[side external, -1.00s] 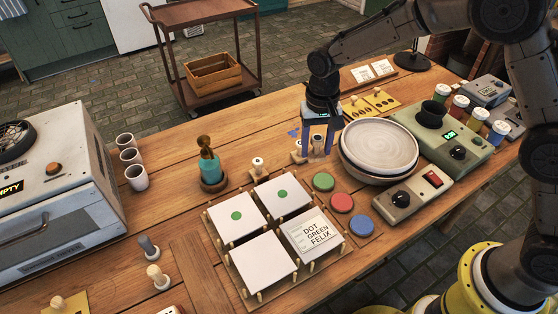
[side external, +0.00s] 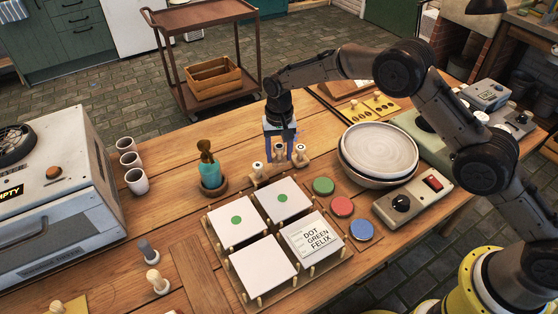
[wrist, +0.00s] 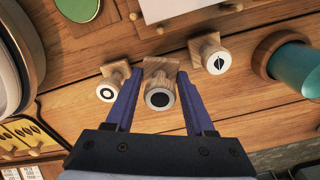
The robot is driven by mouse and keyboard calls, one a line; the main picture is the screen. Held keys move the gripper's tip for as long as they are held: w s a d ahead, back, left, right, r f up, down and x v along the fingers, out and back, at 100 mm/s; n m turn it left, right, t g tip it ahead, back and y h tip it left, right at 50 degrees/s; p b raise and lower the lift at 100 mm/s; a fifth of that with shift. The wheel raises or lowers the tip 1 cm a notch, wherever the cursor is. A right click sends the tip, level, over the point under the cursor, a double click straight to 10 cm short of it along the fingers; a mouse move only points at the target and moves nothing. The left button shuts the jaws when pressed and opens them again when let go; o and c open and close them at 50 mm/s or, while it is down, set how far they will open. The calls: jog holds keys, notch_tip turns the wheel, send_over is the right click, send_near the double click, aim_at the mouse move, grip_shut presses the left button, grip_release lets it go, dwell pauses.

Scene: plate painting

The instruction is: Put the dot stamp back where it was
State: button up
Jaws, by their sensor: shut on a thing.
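My gripper (side external: 281,160) is shut on the dot stamp (side external: 279,150), a wooden stamp whose end shows a filled black dot. In the wrist view the dot stamp (wrist: 160,98) sits between the blue fingers (wrist: 155,95). It is between a ring-marked stamp (wrist: 107,92) on the left and a stamp with a split circle (wrist: 217,62) on the right. In the side view these neighbours show as the split-circle stamp (side external: 258,168) at left and the ring stamp (side external: 301,153) at right. I cannot tell whether the dot stamp's base touches the wooden support beneath.
A rack with white tiles (side external: 264,262), two with green dots, stands in front. Green (side external: 323,186), red (side external: 342,206) and blue (side external: 361,230) pads lie at its right.

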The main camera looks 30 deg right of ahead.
aim_at(279, 158)
jog(key=shift+f, duration=1.6)
jog(key=shift+f, duration=0.1)
jog(key=o, duration=1.1)
jog(key=shift+c, duration=0.2)
